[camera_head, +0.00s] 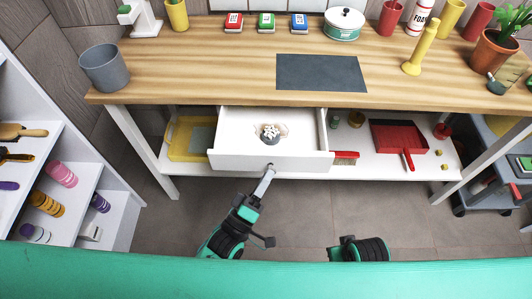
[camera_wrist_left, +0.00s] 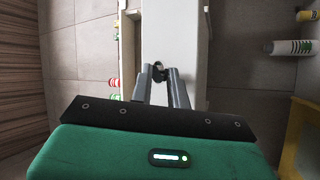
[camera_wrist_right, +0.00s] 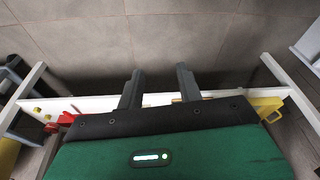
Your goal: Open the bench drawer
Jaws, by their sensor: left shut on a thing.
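The white bench drawer (camera_head: 240,159) stands pulled out from under the wooden bench top (camera_head: 200,62). A small grey pot with white pieces (camera_head: 269,132) sits inside it. My left gripper (camera_head: 269,170) is at the middle of the drawer front, shut on the dark drawer knob. In the left wrist view the fingers close around the knob (camera_wrist_left: 158,70) against the white drawer front (camera_wrist_left: 175,35). My right gripper (camera_wrist_right: 158,85) is open and empty in the right wrist view, its fingers apart over the floor. In the head view only part of the right arm shows, low at the centre.
The lower shelf holds a yellow tray (camera_head: 178,150), a red dustpan (camera_head: 398,137) and a red brush (camera_head: 346,155). A white shelf unit (camera_head: 115,190) stands at the left and a grey cart (camera_head: 480,170) at the right. The floor before the bench is clear.

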